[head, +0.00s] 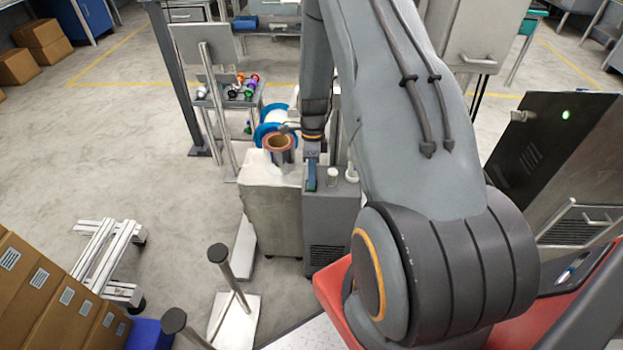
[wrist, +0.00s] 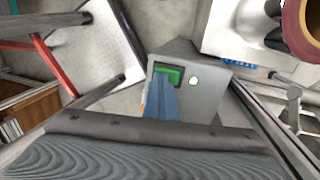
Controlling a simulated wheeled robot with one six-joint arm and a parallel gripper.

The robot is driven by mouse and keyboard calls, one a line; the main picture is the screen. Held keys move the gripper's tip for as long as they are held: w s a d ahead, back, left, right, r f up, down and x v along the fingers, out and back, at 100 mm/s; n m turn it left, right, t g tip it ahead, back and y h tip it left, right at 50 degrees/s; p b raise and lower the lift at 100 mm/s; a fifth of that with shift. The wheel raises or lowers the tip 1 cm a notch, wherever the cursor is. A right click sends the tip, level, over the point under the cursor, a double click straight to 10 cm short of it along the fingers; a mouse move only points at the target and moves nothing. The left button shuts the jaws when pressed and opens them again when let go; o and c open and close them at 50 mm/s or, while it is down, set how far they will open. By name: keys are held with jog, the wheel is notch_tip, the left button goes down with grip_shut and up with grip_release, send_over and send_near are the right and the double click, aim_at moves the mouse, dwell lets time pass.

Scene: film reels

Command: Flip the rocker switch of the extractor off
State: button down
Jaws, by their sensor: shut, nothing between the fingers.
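The extractor is a dark grey cabinet (head: 328,222) below my gripper in the head view. In the wrist view its grey panel (wrist: 207,104) carries a green rocker switch (wrist: 170,70) in a dark frame, with a bright green-white lamp (wrist: 194,80) to its right. My gripper (head: 311,184) points down at the cabinet top. In the wrist view its blue fingers (wrist: 163,92) are shut, empty, and end at the switch, covering part of it. I cannot tell whether they touch it. The switch is not discernible in the head view.
A pale cabinet (head: 272,205) stands left of the extractor, bearing a copper-coloured reel (head: 279,146). A blue-rimmed reel (head: 268,130) is behind it. A small white cylinder (head: 333,177) stands on the extractor top. A post stand (head: 232,310) is in front; open floor lies left.

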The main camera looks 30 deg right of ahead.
jog(key=shift+w+d+f, duration=0.2)
jog(key=shift+w+d, duration=0.15)
jog(key=shift+w, duration=0.05)
jog(key=shift+d+r, duration=0.1)
jog(key=shift+r, duration=0.1)
jog(key=r+p, duration=0.1)
jog(key=r, duration=0.1)
jog(key=r+p, duration=0.2)
jog(key=shift+a+r, duration=0.2)
jog(key=shift+r, duration=0.1)
notch_tip(320, 180, up, 9)
jog(key=b, duration=0.3)
jog(key=shift+w+d+r, duration=0.15)
jog(key=shift+w+d, duration=0.2)
jog(key=shift+w, duration=0.1)
jog(key=b, duration=0.3)
jog(key=shift+w, duration=0.25)
jog(key=shift+b, duration=0.3)
jog(key=f+p, duration=0.1)
jog(key=f, duration=0.3)
jog(key=s+a+f+p, duration=0.1)
jog(key=f, duration=0.4)
jog(key=s+f+p, duration=0.1)
jog(key=f, duration=0.3)
jog(key=shift+a+f+p, duration=0.25)
jog(key=shift+f+p, duration=0.05)
jog(key=shift+f, duration=0.05)
